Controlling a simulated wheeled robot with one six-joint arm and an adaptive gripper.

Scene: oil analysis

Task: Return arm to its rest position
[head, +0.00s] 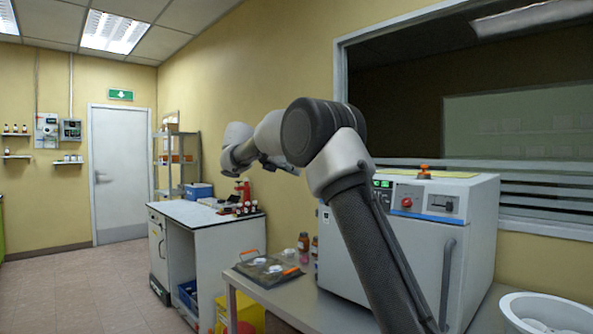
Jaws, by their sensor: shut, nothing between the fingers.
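My arm (372,235) rises from the bottom right, bends at the elbow and reaches back to the left. Its wrist (238,152) is high in the air, in front of the back wall. My gripper (283,167) shows only as a small dark part below the forearm, much of it hidden. It is shut and empty, well above the metal bench (300,292), and touches nothing that I can see.
A white lab machine (470,235) stands behind my arm on the bench. A tray with orange handles (265,272) and small bottles (303,243) sit left of it. A white bowl (545,315) is bottom right. A white-topped counter (200,213) stands behind; floor at left is clear.

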